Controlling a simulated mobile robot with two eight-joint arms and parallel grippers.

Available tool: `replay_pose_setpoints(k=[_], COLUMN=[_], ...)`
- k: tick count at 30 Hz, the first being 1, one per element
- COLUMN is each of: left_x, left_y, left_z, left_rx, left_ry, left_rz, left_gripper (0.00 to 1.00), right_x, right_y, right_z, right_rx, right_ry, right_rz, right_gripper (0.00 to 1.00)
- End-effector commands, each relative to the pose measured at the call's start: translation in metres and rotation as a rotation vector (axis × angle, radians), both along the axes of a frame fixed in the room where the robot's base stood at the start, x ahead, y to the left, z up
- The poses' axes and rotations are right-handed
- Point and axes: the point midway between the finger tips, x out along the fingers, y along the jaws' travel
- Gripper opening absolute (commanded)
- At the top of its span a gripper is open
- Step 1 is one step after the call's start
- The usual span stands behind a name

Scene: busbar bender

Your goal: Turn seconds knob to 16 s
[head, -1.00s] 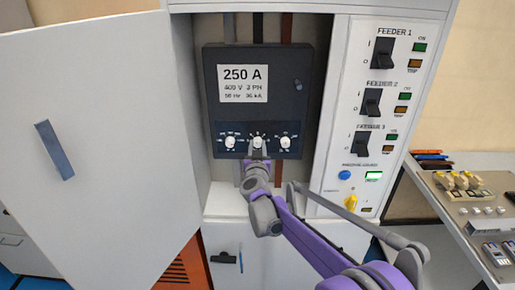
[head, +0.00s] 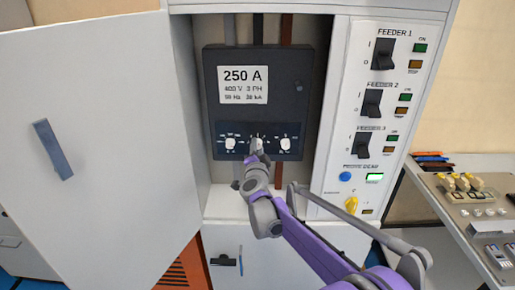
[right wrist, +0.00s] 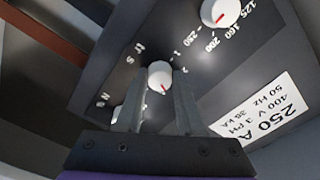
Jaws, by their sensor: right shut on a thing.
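The breaker panel (head: 285,112) is dark, with a row of three white knobs along its lower edge. The middle knob (right wrist: 160,74), beside a label that seems to read "tr s", has a red pointer line and sits between my right gripper's fingers. My right gripper (head: 258,150) is shut on this knob; in the right wrist view its two grey fingers (right wrist: 160,100) flank it. In the head view the gripper largely covers the knob. The exact setting is too small to read. My left gripper is not in view.
A knob marked 125 to 250 (right wrist: 220,12) and another knob (head: 230,143) flank the held one. The open cabinet door (head: 95,140) stands at left. Feeder switches (head: 372,102) and a yellow knob (head: 351,204) are at right. A side bench (head: 470,215) holds small parts.

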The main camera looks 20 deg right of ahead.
Motion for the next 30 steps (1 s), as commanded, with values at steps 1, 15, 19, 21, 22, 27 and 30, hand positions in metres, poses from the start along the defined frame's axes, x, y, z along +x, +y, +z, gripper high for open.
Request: replay_pose_setpoints(k=[1,15,19,21,22,27,30], left_x=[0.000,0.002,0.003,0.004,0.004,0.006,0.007], left_y=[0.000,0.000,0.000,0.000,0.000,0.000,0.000], left_z=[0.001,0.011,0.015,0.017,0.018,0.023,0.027], left_rx=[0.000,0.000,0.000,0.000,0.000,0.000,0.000], left_ry=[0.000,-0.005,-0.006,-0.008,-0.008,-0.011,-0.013], left_rz=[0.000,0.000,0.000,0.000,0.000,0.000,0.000], left_gripper=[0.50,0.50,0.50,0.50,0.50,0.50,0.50], right_x=[0.000,0.000,0.000,0.000,0.000,0.000,0.000], right_y=[0.001,0.001,0.001,0.001,0.001,0.001,0.001], right_z=[0.000,0.001,0.001,0.001,0.001,0.001,0.002], right_rx=[0.042,0.471,0.590,0.654,0.682,0.829,0.905], right_ry=[-0.012,-0.135,-0.169,-0.187,-0.195,-0.237,-0.259], right_rz=[0.001,0.002,0.002,0.002,0.002,0.003,0.003], right_gripper=[0.00,0.00,0.00,0.00,0.00,0.00,0.00])
